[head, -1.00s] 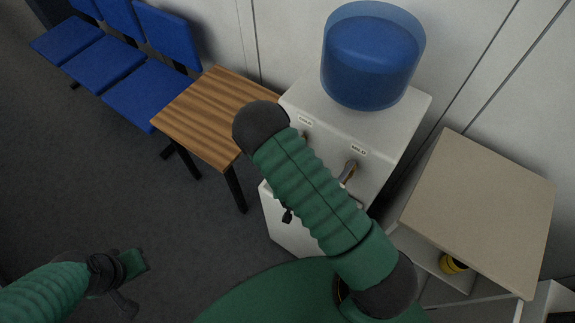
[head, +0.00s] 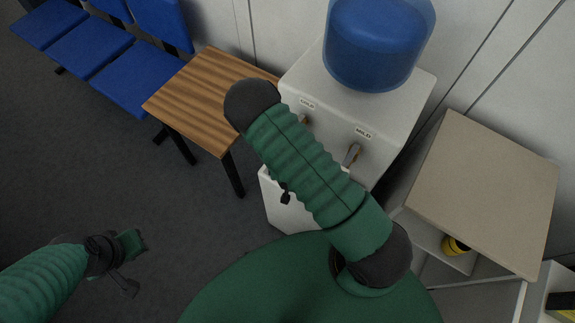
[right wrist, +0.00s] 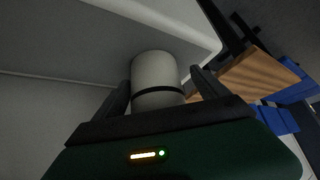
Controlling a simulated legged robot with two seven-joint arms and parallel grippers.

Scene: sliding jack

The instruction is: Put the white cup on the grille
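The white cup (right wrist: 155,72), with a dark band around it, shows in the right wrist view. It sits between the two dark fingers of my right gripper (right wrist: 160,88), which flank it closely and look shut on it. In the head view my right forearm covers the middle of the white water dispenser (head: 385,110); the cup cannot be made out there, and only a small dark part of the gripper (head: 285,196) shows below the arm. The grille is hidden or not distinguishable. My left gripper (head: 132,265) hangs at the lower left over the floor, away from the dispenser.
A blue bottle (head: 378,42) tops the dispenser, with taps (head: 352,154) on its front. A wooden table (head: 205,95) and blue chairs (head: 110,70) stand to the left. A beige-topped cabinet (head: 485,190) with a yellow object (head: 453,246) inside stands right. The left floor is clear.

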